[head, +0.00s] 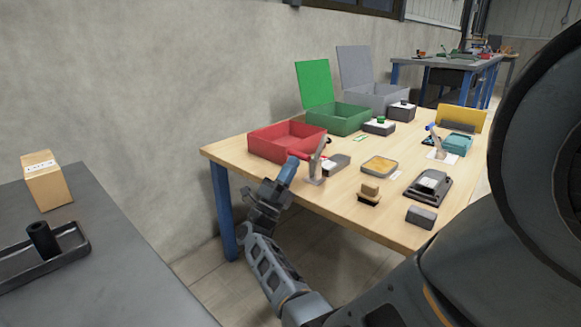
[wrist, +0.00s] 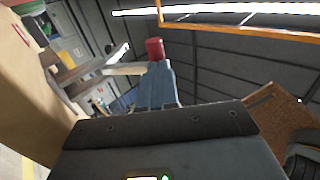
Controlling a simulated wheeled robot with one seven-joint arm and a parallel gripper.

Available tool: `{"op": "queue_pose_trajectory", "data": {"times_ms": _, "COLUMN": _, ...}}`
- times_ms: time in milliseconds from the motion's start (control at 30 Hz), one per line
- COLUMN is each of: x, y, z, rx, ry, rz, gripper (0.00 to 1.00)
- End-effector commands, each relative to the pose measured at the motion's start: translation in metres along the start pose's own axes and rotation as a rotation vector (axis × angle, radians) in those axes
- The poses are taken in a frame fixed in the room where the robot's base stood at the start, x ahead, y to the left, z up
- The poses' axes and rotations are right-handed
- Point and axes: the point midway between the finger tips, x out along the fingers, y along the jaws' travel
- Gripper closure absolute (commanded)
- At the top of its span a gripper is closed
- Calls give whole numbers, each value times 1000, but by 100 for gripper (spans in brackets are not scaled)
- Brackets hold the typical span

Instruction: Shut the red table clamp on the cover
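The red table clamp (head: 316,168) stands at the near left edge of the wooden table, its grey lever raised and tilted. Its red grip (wrist: 155,48) shows in the wrist view just past my fingertips; in the head view it blends with the red box behind. My gripper (head: 291,166) is just left of the clamp, at about lever height. In the wrist view my blue-grey fingers (wrist: 158,80) are together and seem close to or touching the grip; I see nothing clearly between them. A grey block with a white top (head: 335,163), possibly the cover, lies right beside the clamp.
An open red box (head: 262,146) stands behind the clamp, with an open green box (head: 341,123) farther back. A yellow-topped tray (head: 379,165), a brown-topped block (head: 369,194) and a blue-handled clamp (head: 437,147) lie to the right. A dark table (head: 110,255) is at left.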

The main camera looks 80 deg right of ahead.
Motion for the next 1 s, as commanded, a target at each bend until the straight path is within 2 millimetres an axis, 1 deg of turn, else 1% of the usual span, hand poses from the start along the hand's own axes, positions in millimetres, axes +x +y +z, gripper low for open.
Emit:
{"op": "queue_pose_trajectory", "data": {"times_ms": 33, "x": 4, "y": -4, "z": 0, "rx": 1, "ry": 0, "rz": 14, "gripper": 100}}
{"op": "queue_pose_trajectory", "data": {"times_ms": 167, "x": 11, "y": -10, "z": 1, "rx": 3, "ry": 0, "rz": 68, "gripper": 100}}
{"op": "queue_pose_trajectory", "data": {"times_ms": 400, "x": 31, "y": -21, "z": 1, "rx": 2, "ry": -1, "rz": 239, "gripper": 100}}
{"op": "queue_pose_trajectory", "data": {"times_ms": 667, "x": 51, "y": -26, "z": 0, "rx": 2, "ry": 0, "rz": 433, "gripper": 100}}
{"op": "queue_pose_trajectory", "data": {"times_ms": 1000, "x": 77, "y": -26, "z": 0, "rx": 1, "ry": 1, "rz": 667, "gripper": 100}}
